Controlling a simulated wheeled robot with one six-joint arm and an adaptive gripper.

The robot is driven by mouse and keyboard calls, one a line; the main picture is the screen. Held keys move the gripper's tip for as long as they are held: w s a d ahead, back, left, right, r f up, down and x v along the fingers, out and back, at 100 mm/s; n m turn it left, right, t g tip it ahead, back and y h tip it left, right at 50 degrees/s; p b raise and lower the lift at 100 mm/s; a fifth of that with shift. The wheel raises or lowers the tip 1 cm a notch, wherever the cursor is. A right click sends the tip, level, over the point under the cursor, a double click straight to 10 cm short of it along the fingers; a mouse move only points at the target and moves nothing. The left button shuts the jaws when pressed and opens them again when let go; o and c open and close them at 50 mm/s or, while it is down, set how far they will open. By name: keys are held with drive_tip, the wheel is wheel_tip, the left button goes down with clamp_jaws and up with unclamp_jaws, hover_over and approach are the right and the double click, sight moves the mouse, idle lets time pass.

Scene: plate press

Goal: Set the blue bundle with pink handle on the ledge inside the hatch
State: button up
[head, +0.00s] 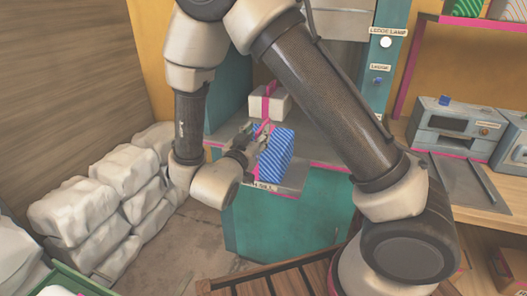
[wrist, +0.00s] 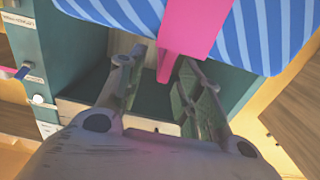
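The blue striped bundle (head: 275,155) stands upright on the front part of the grey ledge (head: 312,150) inside the hatch, close to its pink front edge. Its pink handle (head: 263,128) is on top. The bundle fills the top of the wrist view (wrist: 120,12), with the pink handle (wrist: 178,45) hanging into the picture. My gripper (head: 250,139) is at the left of the handle. In the wrist view its fingers (wrist: 160,62) stand apart on both sides of the handle, with a gap at the left finger. The bundle's underside is hidden.
A white box with a pink strap (head: 268,104) sits farther back on the ledge. White sacks (head: 85,210) are stacked at the left. A worktop with a grey machine (head: 450,127) is at the right. A lamp switch (head: 385,42) is on the teal post.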

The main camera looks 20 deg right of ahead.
sight(262, 127)
drive_tip(key=x, duration=0.4)
drive_tip(key=shift+w+d+f, duration=0.15)
drive_tip(key=shift+w, duration=0.2)
drive_tip(key=shift+c, duration=0.2)
clamp_jaws()
